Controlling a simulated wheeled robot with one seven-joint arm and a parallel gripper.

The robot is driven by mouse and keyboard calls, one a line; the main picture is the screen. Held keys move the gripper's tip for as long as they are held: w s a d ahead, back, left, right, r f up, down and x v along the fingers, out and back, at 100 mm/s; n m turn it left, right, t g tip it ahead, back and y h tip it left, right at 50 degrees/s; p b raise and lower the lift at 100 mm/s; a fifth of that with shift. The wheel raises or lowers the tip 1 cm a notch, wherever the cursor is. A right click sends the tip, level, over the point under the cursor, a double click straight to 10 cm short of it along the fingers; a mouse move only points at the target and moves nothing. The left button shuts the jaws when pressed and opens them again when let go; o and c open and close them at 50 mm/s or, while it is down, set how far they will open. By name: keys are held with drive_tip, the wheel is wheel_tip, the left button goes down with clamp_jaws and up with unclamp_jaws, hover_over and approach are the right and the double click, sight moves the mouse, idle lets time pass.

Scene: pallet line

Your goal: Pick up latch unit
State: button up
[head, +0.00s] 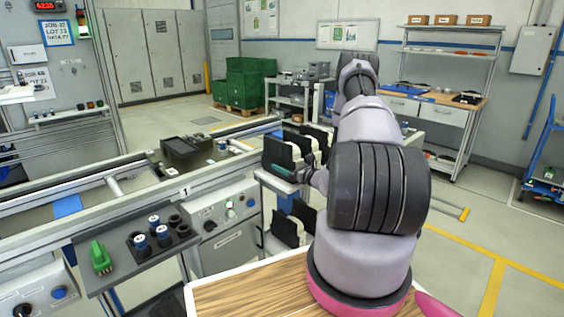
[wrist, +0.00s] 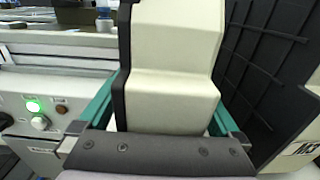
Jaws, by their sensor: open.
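A beige, stepped unit with a black edge plate (wrist: 172,70), which I take for the latch unit, stands upright between my gripper's teal fingers in the wrist view. My gripper (wrist: 165,105) is open, one finger on each side of it; I cannot tell whether either finger touches it. In the head view my gripper (head: 285,172) is at the trolley's upper shelf, beside a black-and-beige unit (head: 281,153). My arm hides part of that shelf.
A large black ribbed panel (wrist: 270,70) stands close on the right in the wrist view. More such units (head: 288,230) sit on the trolley's lower level. A sloped tray (head: 135,262) holds a green part (head: 101,257) and several cylinders. The conveyor line (head: 75,182) runs left of the trolley.

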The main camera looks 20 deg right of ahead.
clamp_jaws()
